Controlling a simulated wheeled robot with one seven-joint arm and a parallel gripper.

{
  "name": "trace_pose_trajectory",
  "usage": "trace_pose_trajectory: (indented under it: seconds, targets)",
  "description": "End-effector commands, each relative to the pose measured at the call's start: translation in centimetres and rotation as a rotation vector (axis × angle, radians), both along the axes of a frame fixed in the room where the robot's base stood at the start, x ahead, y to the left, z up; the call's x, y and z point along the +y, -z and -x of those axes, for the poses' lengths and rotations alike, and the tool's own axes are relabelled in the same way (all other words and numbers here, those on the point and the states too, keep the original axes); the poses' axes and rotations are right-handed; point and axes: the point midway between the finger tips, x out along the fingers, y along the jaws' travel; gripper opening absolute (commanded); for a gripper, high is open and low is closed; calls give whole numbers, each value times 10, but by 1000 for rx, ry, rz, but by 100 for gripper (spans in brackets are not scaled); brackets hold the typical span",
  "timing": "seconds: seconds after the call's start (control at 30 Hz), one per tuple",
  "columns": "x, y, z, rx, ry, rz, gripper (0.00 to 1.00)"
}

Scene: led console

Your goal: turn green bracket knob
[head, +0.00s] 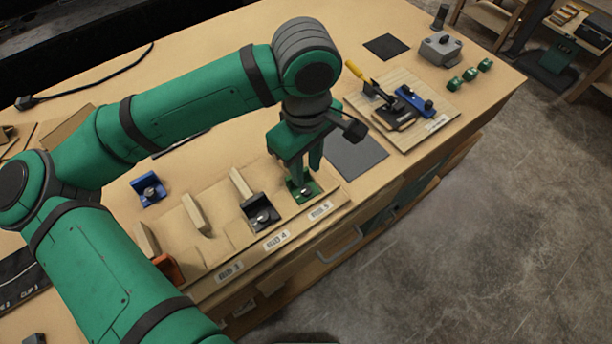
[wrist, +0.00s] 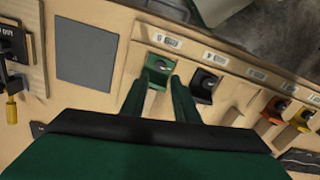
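The green bracket (head: 311,196) sits at the slot labelled RIB 5, near the front edge of the bench. It also shows in the wrist view (wrist: 154,78), with its grey knob (wrist: 160,65) facing up. My gripper (head: 302,170) points down above the bracket. In the wrist view, its two fingers (wrist: 158,82) are apart, one on each side of the bracket, with the knob showing just beyond the fingertips. I cannot tell whether a finger touches the bracket. Nothing is seen held between the fingers.
A black bracket (head: 256,205) sits beside it at RIB 4, and an orange bracket (head: 168,268) farther left. A blue bracket (head: 149,189) lies behind on the bench. A dark grey mat (head: 356,157) and a board with a toggle clamp (head: 403,112) lie to the right.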

Motion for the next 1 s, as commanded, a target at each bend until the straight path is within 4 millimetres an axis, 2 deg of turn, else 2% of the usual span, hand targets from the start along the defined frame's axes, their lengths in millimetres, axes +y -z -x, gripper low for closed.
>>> trace_pose_trajectory:
  seconds: [0.1, 0.3, 1.0]
  targets:
    - [0, -19, 0, -1, -1, -2, 28]
    - [0, -34, 0, 1, 0, -1, 28]
    - [0, -36, 1, 1, 0, 0, 28]
